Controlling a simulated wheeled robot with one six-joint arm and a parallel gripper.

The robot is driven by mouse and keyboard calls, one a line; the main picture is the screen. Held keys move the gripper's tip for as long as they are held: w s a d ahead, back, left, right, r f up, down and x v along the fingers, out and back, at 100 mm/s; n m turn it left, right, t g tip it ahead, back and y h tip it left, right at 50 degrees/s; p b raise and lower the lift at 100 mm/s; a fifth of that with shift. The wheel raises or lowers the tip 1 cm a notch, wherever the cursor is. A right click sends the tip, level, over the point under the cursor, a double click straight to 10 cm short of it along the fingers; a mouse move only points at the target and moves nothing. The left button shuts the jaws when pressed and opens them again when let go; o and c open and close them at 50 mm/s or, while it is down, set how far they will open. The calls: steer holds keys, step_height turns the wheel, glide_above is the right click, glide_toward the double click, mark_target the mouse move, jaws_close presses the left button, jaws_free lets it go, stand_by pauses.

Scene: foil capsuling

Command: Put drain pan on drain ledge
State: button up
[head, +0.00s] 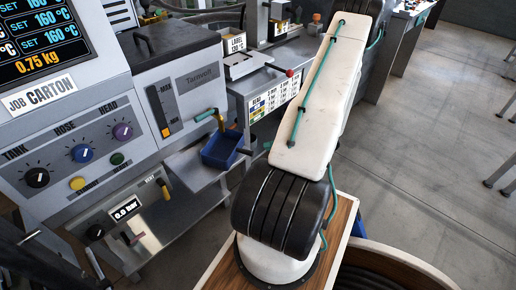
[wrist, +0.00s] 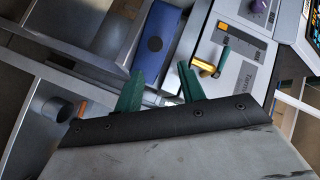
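The blue drain pan (head: 220,150) is at the right part of the grey metal drain ledge (head: 188,168), below the brass drain valve (head: 207,115). It looks level, but I cannot tell its exact contact with the ledge. In the wrist view the pan (wrist: 160,35) shows as a blue shape with a dark round spot, just beyond my fingertips. My gripper (wrist: 160,70) has its two green fingers apart, with nothing seen held between them. The brass valve (wrist: 203,67) is right of the fingers. In the head view my arm hides most of the gripper.
The grey Tamvolt tank (head: 180,75) stands behind the ledge, with the control panel (head: 75,140) at left. A side table with a label device (head: 240,62) and a red-knobbed lever (head: 289,72) is close to my arm. Open floor (head: 430,150) lies at right.

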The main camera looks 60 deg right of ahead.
steer(key=w+a+r+n+g+y, duration=0.1)
steer(key=w+a+r+n+g, duration=0.1)
steer(key=w+a+r+g, duration=0.35)
steer(key=w+a+r+n+g, duration=0.1)
steer(key=w+a+r+g, duration=0.15)
steer(key=a+r, duration=0.55)
steer(key=w+a+r+n+g+y, duration=0.1)
steer(key=w+a+r+n+g, duration=0.2)
steer(key=r, duration=0.7)
steer(key=s+a+r+g+h, duration=0.2)
steer(key=a+r, duration=0.2)
steer(key=a, duration=0.3)
steer(key=s+a+r+g+h, duration=0.1)
steer(key=a+r+g+h, duration=0.1)
steer(key=a+r, duration=0.35)
steer(key=s+a+r+t+h, duration=0.2)
steer(key=s+a+h, duration=0.3)
steer(key=s+a, duration=0.4)
steer(key=shift+s+r+t, duration=0.3)
steer(key=shift+r, duration=0.5)
